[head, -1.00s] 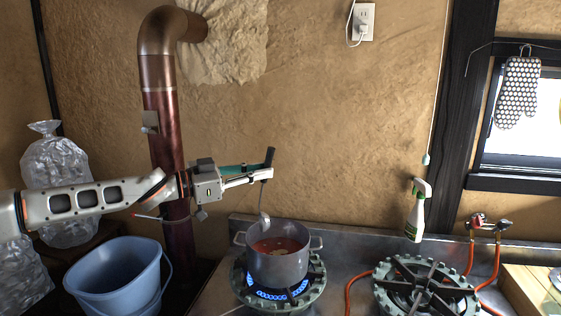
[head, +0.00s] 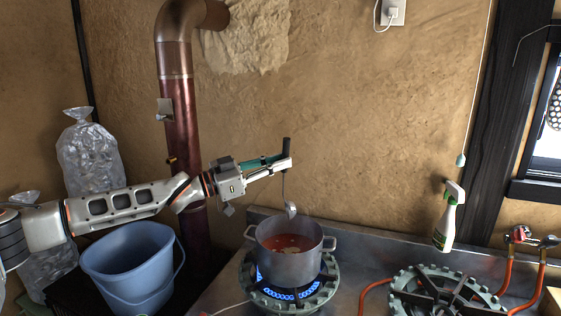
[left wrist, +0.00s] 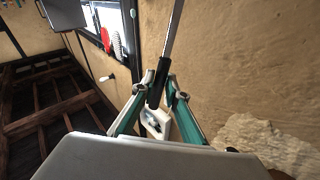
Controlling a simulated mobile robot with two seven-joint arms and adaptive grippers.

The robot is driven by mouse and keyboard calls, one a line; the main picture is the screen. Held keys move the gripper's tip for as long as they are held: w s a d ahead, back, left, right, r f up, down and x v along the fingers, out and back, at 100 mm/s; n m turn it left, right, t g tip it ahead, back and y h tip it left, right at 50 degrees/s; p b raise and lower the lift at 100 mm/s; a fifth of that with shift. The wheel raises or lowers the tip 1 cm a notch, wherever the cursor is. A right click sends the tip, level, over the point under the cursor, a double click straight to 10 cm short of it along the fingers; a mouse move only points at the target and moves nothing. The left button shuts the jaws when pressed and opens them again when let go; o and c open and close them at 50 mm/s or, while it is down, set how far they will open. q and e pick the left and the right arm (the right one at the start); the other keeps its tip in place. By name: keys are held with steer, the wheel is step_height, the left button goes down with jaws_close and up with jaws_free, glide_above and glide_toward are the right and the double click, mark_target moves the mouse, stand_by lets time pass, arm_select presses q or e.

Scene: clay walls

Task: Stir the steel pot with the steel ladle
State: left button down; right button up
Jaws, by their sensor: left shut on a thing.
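The steel pot (head: 290,268) stands on a lit burner and holds reddish-orange liquid with bits in it. My left gripper (head: 287,163) is shut on the black handle of the steel ladle (head: 291,209), above the pot. The ladle hangs down, its bowl appearing just above the pot's far rim; I cannot tell its exact depth over the pot. In the left wrist view, the green-lined fingers (left wrist: 163,88) close on the ladle's dark handle, and its metal shaft (left wrist: 174,30) runs up out of the frame. My right gripper is out of view.
The burner (head: 262,297) shows blue flame. A second burner (head: 440,295) at right is empty. A blue bucket (head: 130,268) sits at left, before a dark red stove pipe (head: 186,135). The clay wall is close behind.

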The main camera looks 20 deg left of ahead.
mark_target(288, 212)
arm_select(q)
steer(key=shift+w+d+f+b, duration=0.1)
steer(key=shift+w+f+b, duration=0.05)
steer(key=shift+f+b, duration=2.15)
steer(key=shift+w+a+f+b, duration=0.15)
steer(key=shift+f+b, duration=1.3)
steer(key=shift+f, duration=1.7)
steer(key=shift+w+d+f+b, duration=0.15)
steer(key=shift+f+b, duration=1.7)
steer(key=shift+f, duration=0.9)
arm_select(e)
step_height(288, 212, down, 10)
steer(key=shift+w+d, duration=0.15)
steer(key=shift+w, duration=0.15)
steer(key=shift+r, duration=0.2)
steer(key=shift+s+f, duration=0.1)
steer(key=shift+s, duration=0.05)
